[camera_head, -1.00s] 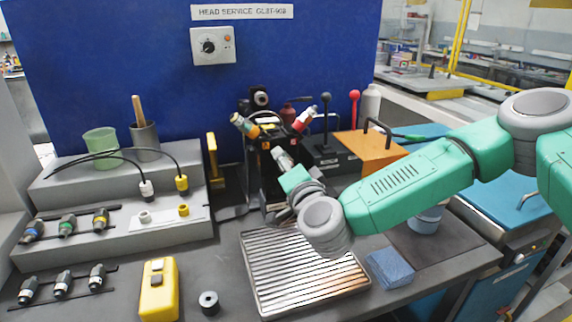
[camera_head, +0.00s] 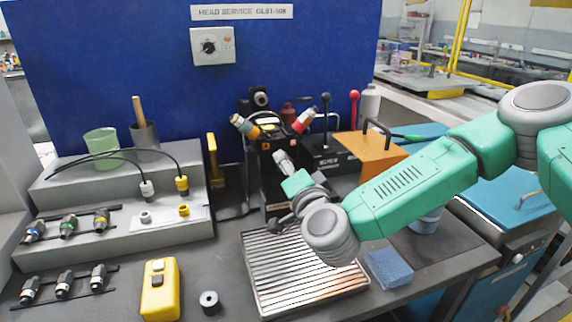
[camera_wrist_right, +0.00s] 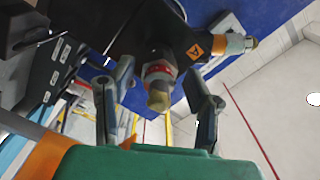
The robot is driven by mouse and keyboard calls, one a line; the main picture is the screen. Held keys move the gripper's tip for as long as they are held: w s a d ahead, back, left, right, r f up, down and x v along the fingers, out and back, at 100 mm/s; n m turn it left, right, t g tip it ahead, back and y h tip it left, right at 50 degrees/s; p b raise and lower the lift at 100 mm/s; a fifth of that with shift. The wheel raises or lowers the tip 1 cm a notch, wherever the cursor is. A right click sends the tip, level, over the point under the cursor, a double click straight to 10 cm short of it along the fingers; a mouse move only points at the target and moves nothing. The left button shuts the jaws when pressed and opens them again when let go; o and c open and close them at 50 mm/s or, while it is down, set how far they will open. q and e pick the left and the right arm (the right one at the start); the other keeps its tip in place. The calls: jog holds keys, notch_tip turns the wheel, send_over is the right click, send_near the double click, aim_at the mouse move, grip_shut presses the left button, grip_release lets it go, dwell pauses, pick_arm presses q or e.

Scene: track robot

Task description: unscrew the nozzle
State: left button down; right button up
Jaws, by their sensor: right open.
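In the right wrist view a nozzle (camera_wrist_right: 158,88) with a red ring and a dull brass-coloured tip points towards my palm. It sits on the black head (camera_wrist_right: 150,30). My right gripper (camera_wrist_right: 165,92) is open, with one finger on each side of the nozzle and gaps showing. In the head view the black head (camera_head: 268,170) carries an orange-banded nozzle (camera_head: 246,127) at left, a red-banded one (camera_head: 303,121) at right and a pale cylindrical part in front. My right gripper (camera_head: 290,175) is close in front; its fingers are hard to make out there. My left gripper is out of view.
A ribbed metal tray (camera_head: 300,275) lies below my right arm. A lever box (camera_head: 330,155) and an orange box (camera_head: 370,148) stand right of the head. Stepped grey racks (camera_head: 110,240) with several fittings are at left, and a yellow device (camera_head: 160,290) is in front.

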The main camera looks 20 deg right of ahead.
jog(key=m+b, duration=0.2)
jog(key=shift+f+m, duration=0.2)
jog(key=shift+m, duration=0.2)
jog(key=m+b, duration=0.4)
jog(key=m, duration=0.2)
jog(key=shift+m, duration=0.3)
jog(key=shift+m+b, duration=0.65)
jog(key=shift+m, duration=0.45)
jog(key=shift+r, duration=0.1)
jog(key=shift+m, duration=0.3)
